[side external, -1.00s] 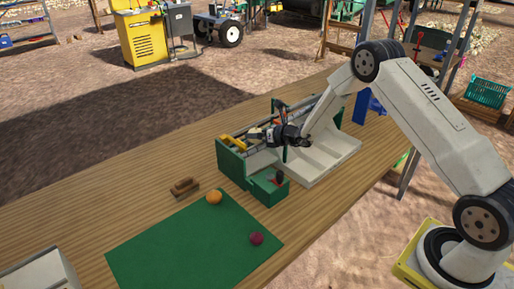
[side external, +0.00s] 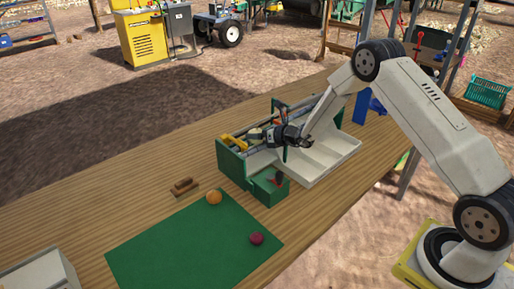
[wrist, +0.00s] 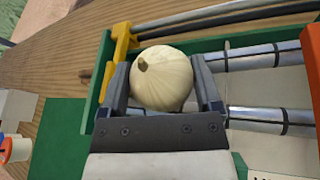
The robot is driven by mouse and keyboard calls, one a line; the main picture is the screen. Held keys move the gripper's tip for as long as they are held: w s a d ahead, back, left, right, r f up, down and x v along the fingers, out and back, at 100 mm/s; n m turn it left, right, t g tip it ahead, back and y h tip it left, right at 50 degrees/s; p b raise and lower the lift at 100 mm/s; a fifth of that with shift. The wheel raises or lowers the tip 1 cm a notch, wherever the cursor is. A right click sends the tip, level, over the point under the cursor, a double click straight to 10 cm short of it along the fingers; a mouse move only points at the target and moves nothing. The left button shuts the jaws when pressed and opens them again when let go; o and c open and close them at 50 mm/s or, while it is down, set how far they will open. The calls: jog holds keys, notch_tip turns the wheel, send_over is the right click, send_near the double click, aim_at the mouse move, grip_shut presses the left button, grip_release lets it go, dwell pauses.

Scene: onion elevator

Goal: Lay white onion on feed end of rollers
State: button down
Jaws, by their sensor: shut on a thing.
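The white onion (wrist: 162,78) is round and pale, with its stem tip facing the upper left in the wrist view. My gripper (wrist: 164,95) is shut on it, with one dark finger on each side. The steel rollers (wrist: 265,57) run to the right of the onion, inside a green frame (wrist: 92,95). The onion is at the left end of the rollers, by a yellow bracket (wrist: 120,42). I cannot tell whether it touches the rollers. In the side view my gripper (side external: 268,136) is low over the green-framed machine (side external: 232,166), and the onion is hard to make out.
A green mat (side external: 185,245) holds an orange-coloured onion (side external: 213,197) and a dark red onion (side external: 256,239). A small brown wooden block (side external: 184,187) lies near the mat. White sloped trays (side external: 325,155) adjoin the machine. The wooden table to the left is mostly clear.

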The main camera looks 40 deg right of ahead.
jog(key=shift+s+a+f+g, duration=0.2)
jog(key=shift+s+f, duration=0.1)
jog(key=shift+f, duration=0.3)
jog(key=shift+s+a+f+g, duration=0.2)
jog(key=shift+s+f, duration=0.1)
jog(key=shift+f, duration=0.3)
grip_release()
jog(key=shift+s+d+r, duration=0.1)
jog(key=v, duration=0.8)
jog(key=shift+w+d+r, duration=0.25)
jog(key=shift+w+r, duration=0.05)
jog(key=shift+r, duration=0.05)
